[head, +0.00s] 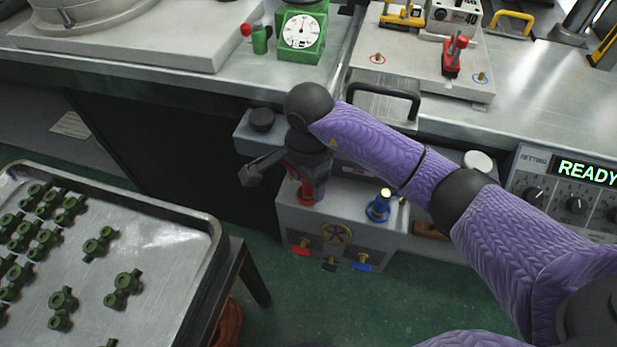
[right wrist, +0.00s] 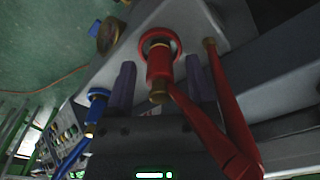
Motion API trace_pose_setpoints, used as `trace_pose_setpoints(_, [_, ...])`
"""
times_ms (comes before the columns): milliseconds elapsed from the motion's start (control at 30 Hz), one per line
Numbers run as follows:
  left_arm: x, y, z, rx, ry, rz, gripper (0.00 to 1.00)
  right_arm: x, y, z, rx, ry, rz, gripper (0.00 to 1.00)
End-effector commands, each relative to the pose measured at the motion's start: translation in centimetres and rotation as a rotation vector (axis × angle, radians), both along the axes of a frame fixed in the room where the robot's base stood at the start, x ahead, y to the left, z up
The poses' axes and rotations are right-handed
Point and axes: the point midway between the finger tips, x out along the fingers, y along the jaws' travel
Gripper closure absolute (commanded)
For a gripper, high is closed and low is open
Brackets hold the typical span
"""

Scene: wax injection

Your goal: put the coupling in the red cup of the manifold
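The manifold is a grey block (head: 345,228) below the bench edge. Its red cup (right wrist: 172,42) shows as a red ring in the right wrist view. A red coupling (right wrist: 158,68) with a brass end appears to stand in this ring; how deeply it sits I cannot tell. My right gripper (head: 308,195) is over the red cup, pointing down, and hides most of it in the head view. In the right wrist view its fingers (right wrist: 158,85) are spread on both sides of the coupling with visible gaps. My left gripper is not in view.
A blue fitting (head: 379,206) stands on the manifold to the right of my gripper. A red hose-like part (right wrist: 228,115) runs close to the right finger. A metal tray (head: 165,243) with several green parts is at left. The bench (head: 200,88) edge lies behind.

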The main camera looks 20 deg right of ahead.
Motion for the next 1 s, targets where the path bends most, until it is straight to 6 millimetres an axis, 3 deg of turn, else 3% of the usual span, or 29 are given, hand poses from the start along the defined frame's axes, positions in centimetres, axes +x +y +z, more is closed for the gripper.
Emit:
trace_pose_setpoints(267, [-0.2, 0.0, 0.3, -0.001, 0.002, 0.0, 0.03, 0.0, 0.0, 0.4, 0.001, 0.0, 0.0, 0.31])
trace_pose_setpoints(367, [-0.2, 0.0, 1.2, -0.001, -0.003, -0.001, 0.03, 0.1, 0.0, 2.4, -0.001, -0.004, 0.001, 0.31])
trace_pose_setpoints(600, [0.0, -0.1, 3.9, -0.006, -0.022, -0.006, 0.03, 0.1, 0.0, 9.3, -0.001, -0.007, 0.001, 0.31])
trace_pose_setpoints(700, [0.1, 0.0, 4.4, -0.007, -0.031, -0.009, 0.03, 0.0, 0.0, 11.2, 0.0, -0.003, 0.001, 0.31])
trace_pose_setpoints(1000, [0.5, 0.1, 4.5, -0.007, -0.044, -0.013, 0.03, 0.0, 0.0, 12.2, 0.0, 0.002, 0.0, 0.31])
